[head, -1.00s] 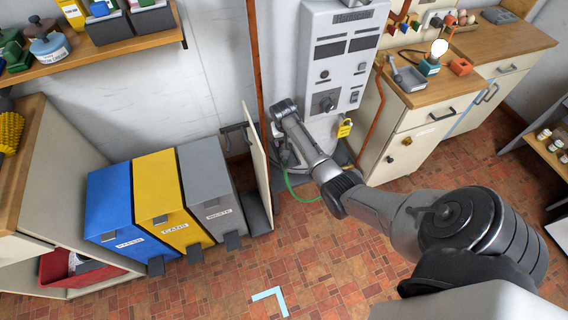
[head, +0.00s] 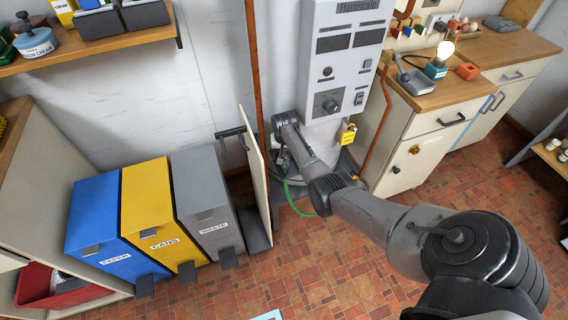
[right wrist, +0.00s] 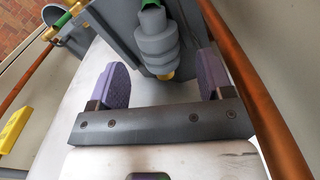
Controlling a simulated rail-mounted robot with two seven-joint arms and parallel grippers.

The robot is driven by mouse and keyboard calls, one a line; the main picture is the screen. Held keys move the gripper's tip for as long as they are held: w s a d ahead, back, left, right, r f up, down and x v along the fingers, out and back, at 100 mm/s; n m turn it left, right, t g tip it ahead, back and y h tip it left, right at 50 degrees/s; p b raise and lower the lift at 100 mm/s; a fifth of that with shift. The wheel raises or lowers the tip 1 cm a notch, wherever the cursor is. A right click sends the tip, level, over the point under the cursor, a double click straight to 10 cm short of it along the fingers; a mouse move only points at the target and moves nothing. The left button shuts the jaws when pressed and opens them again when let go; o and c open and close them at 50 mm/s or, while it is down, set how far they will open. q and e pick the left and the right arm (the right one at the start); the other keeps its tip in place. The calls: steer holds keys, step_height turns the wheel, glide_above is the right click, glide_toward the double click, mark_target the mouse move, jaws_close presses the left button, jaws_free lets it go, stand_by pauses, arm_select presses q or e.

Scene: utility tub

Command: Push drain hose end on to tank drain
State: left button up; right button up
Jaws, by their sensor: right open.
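My right gripper (right wrist: 163,68) is open in the right wrist view, its two purple-padded fingers wide apart. Between and just beyond them is a grey ribbed cuff (right wrist: 157,42), probably the drain hose end, with green at its top and brass below. It stands against a dark grey block; no grip on it shows. In the head view my right arm reaches to the foot of the pale tank (head: 318,140), and its gripper is mostly hidden there. The green hose (head: 297,209) curves over the floor beside it. I cannot make out the tank drain for certain. My left gripper is out of view.
A copper pipe (right wrist: 268,105) runs close along the right of the wrist view. In the head view, an upright panel (head: 254,165) and the grey waste bin (head: 207,208) stand left of the arm, and a cabinet (head: 413,155) stands right.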

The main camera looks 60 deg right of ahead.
steer(key=shift+f+b, duration=0.35)
steer(key=shift+f, duration=0.85)
steer(key=c, duration=1.1)
steer(key=shift+r, duration=0.1)
